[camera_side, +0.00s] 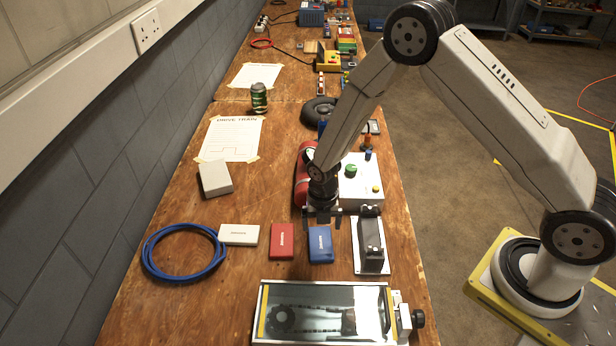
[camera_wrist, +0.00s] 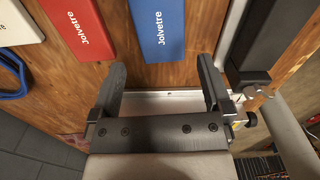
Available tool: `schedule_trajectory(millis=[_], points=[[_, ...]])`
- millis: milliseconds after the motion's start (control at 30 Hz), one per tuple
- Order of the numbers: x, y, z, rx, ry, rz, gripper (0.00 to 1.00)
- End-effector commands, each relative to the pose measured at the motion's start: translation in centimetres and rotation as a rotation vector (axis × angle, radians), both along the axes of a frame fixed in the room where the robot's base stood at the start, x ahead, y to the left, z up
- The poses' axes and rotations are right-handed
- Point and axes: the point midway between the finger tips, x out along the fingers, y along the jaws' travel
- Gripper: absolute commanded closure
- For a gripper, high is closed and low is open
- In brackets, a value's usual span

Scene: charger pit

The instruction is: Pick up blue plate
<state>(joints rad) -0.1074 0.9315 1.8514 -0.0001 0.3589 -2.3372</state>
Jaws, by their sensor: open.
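The blue plate (camera_side: 321,245) is a small flat block with white lettering, lying on the wooden bench in the side view. In the wrist view the blue plate (camera_wrist: 158,30) lies ahead of the fingers, cut off by the top edge. My gripper (camera_side: 323,217) is above the bench, just behind the blue plate in the side view. In the wrist view my gripper (camera_wrist: 163,85) has its two fingers spread apart with nothing between them. The blue plate lies just beyond the fingertips, roughly in line with the gap.
A red plate (camera_side: 282,241) and a white plate (camera_side: 239,235) lie left of the blue plate. A black device on a white base (camera_side: 371,243) stands close on the right. A glass-topped case (camera_side: 324,310) is in front; a white control box (camera_side: 361,183) is behind.

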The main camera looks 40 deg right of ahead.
Motion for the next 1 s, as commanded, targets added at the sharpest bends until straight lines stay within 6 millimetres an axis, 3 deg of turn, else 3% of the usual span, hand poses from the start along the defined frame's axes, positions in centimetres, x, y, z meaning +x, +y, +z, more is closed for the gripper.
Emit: schedule_trajectory(millis=[200, 633, 1000], points=[[0.0, 0.0, -1.6, 0.000, 0.001, -0.001, 0.00], [0.0, -0.1, -2.5, 0.000, 0.001, -0.002, 0.00], [0.1, -0.1, -5.9, 0.000, 0.001, -0.002, 0.00]])
